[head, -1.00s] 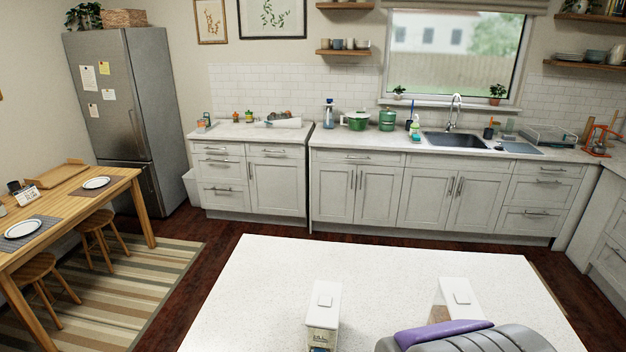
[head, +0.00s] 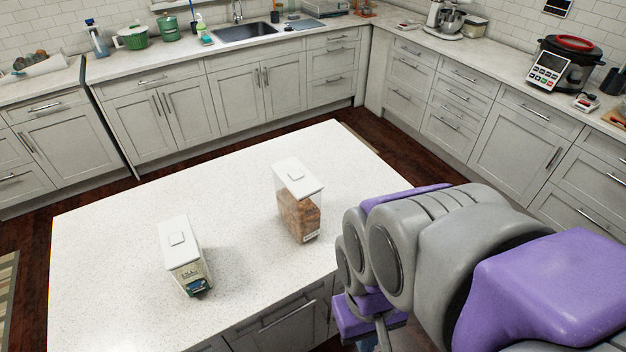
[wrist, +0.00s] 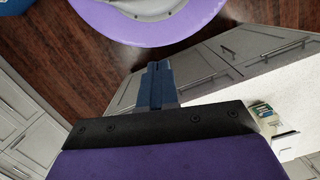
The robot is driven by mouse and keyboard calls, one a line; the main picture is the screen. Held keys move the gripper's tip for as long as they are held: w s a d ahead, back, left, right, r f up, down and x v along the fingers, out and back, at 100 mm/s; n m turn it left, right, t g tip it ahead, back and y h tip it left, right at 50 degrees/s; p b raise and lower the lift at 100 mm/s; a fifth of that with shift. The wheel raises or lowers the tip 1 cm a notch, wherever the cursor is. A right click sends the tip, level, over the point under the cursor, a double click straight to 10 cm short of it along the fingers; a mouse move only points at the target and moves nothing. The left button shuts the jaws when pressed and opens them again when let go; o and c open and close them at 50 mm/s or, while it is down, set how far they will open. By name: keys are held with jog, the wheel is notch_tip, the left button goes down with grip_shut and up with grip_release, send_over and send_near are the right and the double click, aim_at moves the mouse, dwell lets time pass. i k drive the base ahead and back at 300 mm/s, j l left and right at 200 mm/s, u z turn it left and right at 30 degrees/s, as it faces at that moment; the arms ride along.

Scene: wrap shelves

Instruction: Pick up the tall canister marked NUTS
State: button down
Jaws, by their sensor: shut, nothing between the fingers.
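A tall clear canister (head: 300,212) with a white lid stands upright on the white island, right of its middle. It holds brown, nut-like contents; the small label low on its front is too small to read. A second white-lidded container (head: 187,270) stands to its left, nearer the front edge, with a label and a teal item at its base. In the wrist view a labelled container (wrist: 264,113) shows at the right. My gripper (wrist: 156,68) has its blue fingers together and empty, pointing past the island's cabinet side. In the head view my arm is right of the clear canister, apart from it.
The island top (head: 110,240) is clear around both containers. Island drawers (head: 280,318) face my arm below the front edge. A back counter (head: 290,35) holds a sink and kitchenware. A cooker (head: 563,65) stands on the right counter.

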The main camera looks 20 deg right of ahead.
aim_at(303, 218)
jog(key=l+u, duration=0.2)
jog(key=u, duration=0.2)
jog(key=l+u, duration=0.2)
jog(key=u, duration=0.2)
jog(key=l+u, duration=0.2)
jog(key=u, duration=0.2)
jog(key=k+l+u, duration=0.1)
jog(key=l, duration=0.3)
jog(key=k+l+u, duration=0.1)
jog(key=l, duration=0.3)
jog(key=k+l+u, duration=0.1)
jog(key=k+l, duration=0.15)
jog(key=l, duration=0.15)
jog(key=k+l+u, duration=0.1)
jog(key=l, duration=0.25)
jog(key=k+l+u, duration=0.1)
jog(key=k+l, duration=0.15)
jog(key=l, duration=0.1)
